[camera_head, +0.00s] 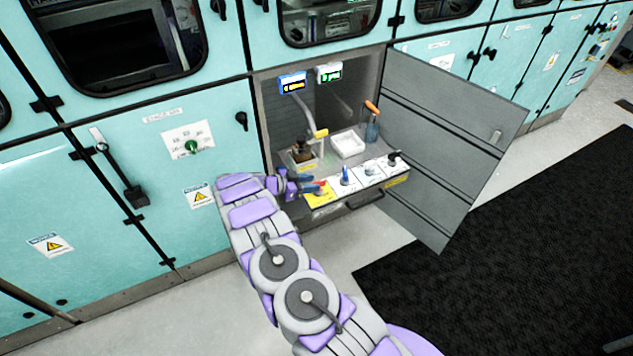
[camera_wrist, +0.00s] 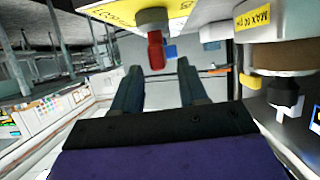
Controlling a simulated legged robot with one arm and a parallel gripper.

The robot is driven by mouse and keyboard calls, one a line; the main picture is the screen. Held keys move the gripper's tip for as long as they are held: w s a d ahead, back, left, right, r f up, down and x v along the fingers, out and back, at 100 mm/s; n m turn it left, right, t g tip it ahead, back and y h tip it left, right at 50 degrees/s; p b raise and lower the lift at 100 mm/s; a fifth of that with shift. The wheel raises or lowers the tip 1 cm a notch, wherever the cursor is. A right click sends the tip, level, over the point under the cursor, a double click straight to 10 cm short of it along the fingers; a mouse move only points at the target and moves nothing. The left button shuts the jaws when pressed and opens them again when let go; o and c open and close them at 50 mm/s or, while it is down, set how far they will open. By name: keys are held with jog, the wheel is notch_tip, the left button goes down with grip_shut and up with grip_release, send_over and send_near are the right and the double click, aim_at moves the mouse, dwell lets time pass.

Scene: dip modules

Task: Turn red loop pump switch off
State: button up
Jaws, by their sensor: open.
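The red loop pump switch (camera_wrist: 155,48) is a red handle on a round pale base, on a yellow-labelled panel section (camera_head: 322,198). In the wrist view it stands in line with the gap between my fingertips, close to them. My gripper (camera_wrist: 159,72) is open, with one dark finger on each side and nothing held. In the head view my gripper (camera_head: 308,184) is beside the panel's left end, at the red switch (camera_head: 320,186), partly covering it. I cannot tell whether the fingers touch the switch.
A blue switch (camera_head: 345,176) and a black switch (camera_head: 393,158) stand farther right on the panel. Behind are a white tray (camera_head: 348,144) and an orange-handled tool (camera_head: 372,122). The open grey cabinet door (camera_head: 450,130) blocks the right side.

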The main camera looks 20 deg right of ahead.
jog(key=p+v, duration=0.2)
jog(key=v, duration=1.1)
jog(key=shift+a, duration=0.3)
jog(key=shift+r, duration=0.15)
